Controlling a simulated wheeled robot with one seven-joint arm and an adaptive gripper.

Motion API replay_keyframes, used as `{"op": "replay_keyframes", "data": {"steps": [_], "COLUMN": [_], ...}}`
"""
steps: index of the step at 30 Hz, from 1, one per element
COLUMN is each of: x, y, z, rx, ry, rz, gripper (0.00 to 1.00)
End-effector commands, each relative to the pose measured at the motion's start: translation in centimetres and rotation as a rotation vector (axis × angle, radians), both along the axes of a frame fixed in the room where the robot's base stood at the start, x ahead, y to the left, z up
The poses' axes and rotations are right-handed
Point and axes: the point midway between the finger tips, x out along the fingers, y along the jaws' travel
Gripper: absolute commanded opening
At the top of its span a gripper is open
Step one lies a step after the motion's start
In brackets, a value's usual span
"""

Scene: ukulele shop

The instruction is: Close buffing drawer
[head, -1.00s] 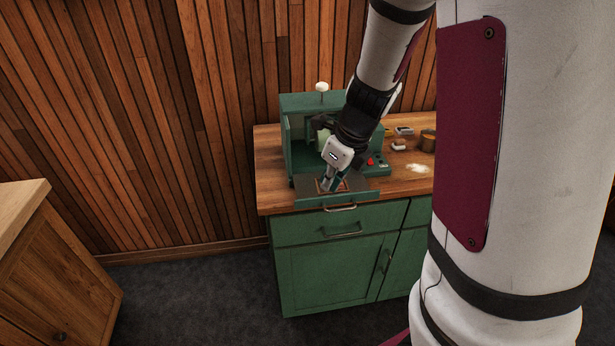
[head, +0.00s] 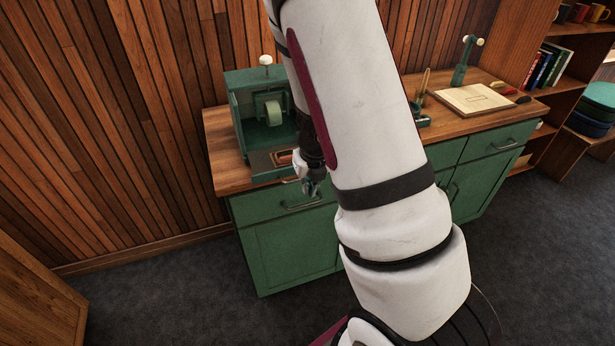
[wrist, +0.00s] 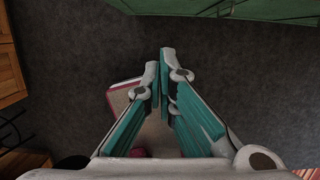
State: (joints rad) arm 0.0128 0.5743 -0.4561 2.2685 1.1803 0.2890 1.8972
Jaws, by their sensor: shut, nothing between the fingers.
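The green buffing machine (head: 232,112) stands on the wooden counter, with a pale buffing wheel (head: 273,113) inside its hood. Its buffing drawer (head: 270,174) sticks out at the front of the machine and stands open, with part of its inside showing. The drawer's right part is hidden by my arm. My gripper (head: 312,188) is in front of the counter edge, to the right of the drawer, and appears apart from it. In the wrist view my gripper (wrist: 162,68) has its teal fingers together, empty, above the dark floor. The drawer does not show there.
The green cabinet (head: 290,245) below the counter has its own handled drawers. A wooden board (head: 472,98) lies on the counter at right, beside a green stand (head: 463,65). A wooden cabinet (head: 35,300) stands at lower left. Dark floor (head: 170,290) is free between.

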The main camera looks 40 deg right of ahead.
Motion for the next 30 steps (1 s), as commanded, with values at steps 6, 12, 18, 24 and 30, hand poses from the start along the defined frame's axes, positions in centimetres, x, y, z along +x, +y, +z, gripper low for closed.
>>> {"op": "replay_keyframes", "data": {"steps": [6, 12, 18, 24, 30], "x": [1.6, 3.4, 4.0, 4.1, 5.1], "y": [-0.4, -0.9, -1.1, -1.1, -1.3], "z": [-1.6, -2.0, -2.1, -2.1, -2.3], "rx": [-0.003, -0.002, -0.001, -0.001, -0.001], "ry": [0.001, 0.000, 0.000, 0.000, -0.003], "rz": [0.003, 0.003, 0.000, 0.001, 0.003], "gripper": [0.00, 0.00, 0.00, 0.00, 0.00]}}
